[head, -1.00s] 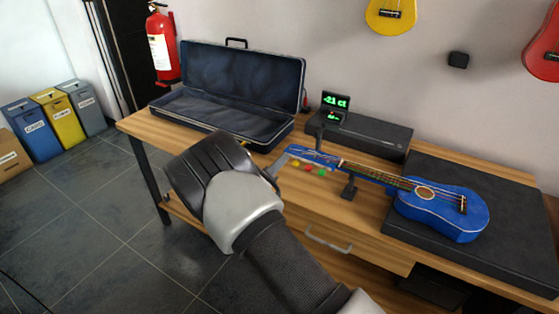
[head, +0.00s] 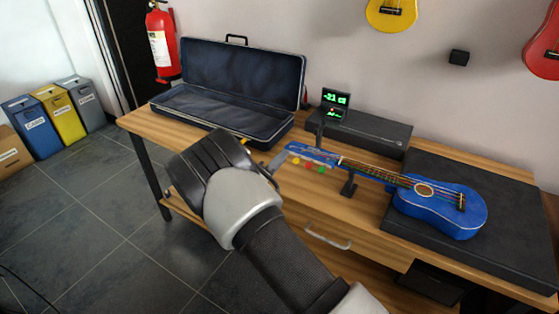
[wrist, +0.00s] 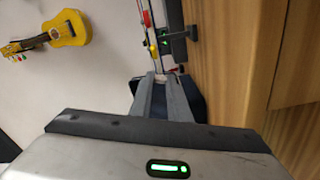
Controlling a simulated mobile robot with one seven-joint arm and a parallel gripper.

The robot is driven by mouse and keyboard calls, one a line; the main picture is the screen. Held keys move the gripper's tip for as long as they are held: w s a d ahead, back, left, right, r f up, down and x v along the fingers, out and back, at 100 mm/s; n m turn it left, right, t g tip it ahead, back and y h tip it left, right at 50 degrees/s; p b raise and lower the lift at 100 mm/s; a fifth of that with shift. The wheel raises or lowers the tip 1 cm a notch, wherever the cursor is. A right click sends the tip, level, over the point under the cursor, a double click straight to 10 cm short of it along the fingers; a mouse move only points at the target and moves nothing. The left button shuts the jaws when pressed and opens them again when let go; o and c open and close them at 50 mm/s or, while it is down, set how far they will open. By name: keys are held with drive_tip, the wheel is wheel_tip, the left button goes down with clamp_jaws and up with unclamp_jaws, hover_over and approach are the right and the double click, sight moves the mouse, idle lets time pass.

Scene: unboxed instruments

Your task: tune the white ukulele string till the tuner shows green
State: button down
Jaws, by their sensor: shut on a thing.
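The blue ukulele (head: 440,208) lies with its body at the right and its headstock (head: 312,154) at the left. Yellow, red and green pegs (head: 308,165) show along the headstock's near edge. My gripper (head: 280,157) is at the headstock's left end.
An open dark case (head: 225,120) lies on the wooden bench (head: 150,128) at the left. A black box (head: 370,135) is behind the neck. A stand (head: 349,186) props the neck. A dark mat (head: 510,225) lies under the ukulele's body. A yellow ukulele (head: 391,14) hangs on the wall.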

drive_tip(key=c, duration=1.9)
unclamp_jaws()
drive_tip(key=shift+c, duration=0.2)
drive_tip(key=shift+s, duration=0.1)
drive_tip(key=p+v, duration=0.1)
drive_tip(key=v, duration=1.6)
drive_tip(key=shift+a, duration=0.2)
